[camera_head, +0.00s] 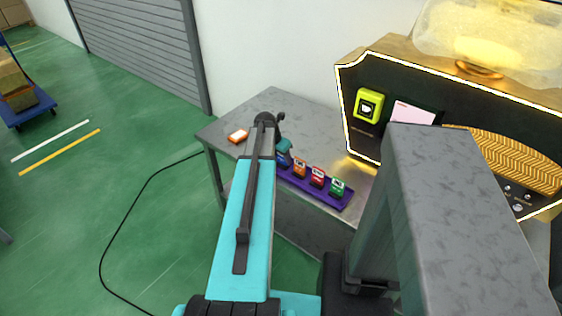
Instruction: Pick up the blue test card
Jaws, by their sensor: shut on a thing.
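The purple tray (312,190) lies along the front edge of the grey metal table. The blue test card (282,160) is at the tray's left end, partly hidden by my arm. My gripper (284,149) is right above it, small and partly behind the arm link, and is shut on the blue card. I cannot tell whether the card is still in the tray or slightly lifted. An orange card (300,168), a red card (318,176) and a green card (338,187) stand in a row to its right.
An orange-and-white item (238,136) lies at the table's left (270,100). A black vending machine (440,95) with lit edges and a yellow-green card reader (368,105) stands at the right. A blue cart with boxes (35,104) is far left. Green floor is open at left.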

